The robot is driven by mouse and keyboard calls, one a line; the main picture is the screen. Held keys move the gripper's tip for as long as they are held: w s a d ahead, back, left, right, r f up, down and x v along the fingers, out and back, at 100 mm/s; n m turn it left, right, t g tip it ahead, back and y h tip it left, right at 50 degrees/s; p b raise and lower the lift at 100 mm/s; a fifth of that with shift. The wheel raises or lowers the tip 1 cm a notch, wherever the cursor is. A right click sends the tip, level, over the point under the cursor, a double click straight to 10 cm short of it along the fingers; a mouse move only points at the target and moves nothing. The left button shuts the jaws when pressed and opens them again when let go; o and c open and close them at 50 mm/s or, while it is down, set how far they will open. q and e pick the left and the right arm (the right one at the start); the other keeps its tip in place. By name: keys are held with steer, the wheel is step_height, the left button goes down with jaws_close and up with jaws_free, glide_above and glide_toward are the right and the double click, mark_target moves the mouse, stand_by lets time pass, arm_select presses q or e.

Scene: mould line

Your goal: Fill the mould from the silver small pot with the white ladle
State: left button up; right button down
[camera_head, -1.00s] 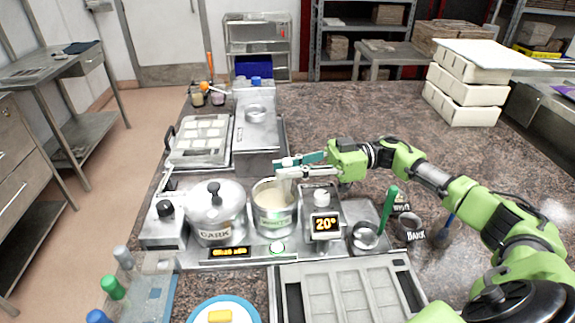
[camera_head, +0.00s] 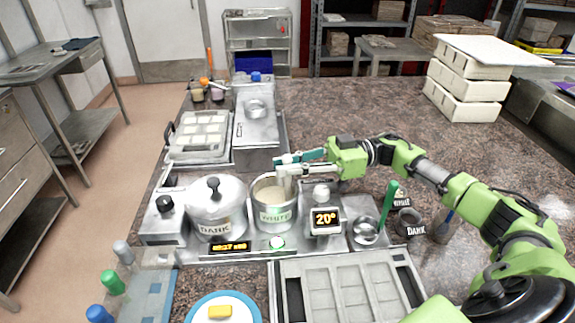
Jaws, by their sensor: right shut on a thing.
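The silver small pot (camera_head: 275,216), with a white label, stands open on the metal station. Pale material shows inside it. My right gripper (camera_head: 287,168) is above the pot's rear rim and shut on the upright pale handle of the white ladle (camera_head: 286,186). The ladle's lower end goes down into the pot; its bowl is hidden. The mould (camera_head: 343,293), a grey tray with several long cavities, lies at the front of the table. Its cavities look empty. My left gripper is not in view.
A lidded pot labelled dark (camera_head: 216,212) stands left of the small pot. A 20° display (camera_head: 325,220) and a cup with a green-handled tool (camera_head: 389,204) stand to the right. A plate with a yellow block (camera_head: 220,311) is at the front left.

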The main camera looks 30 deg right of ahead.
steer(key=shift+r, duration=0.1)
steer(key=shift+r+p, duration=4.75)
steer(key=shift+r, duration=0.45)
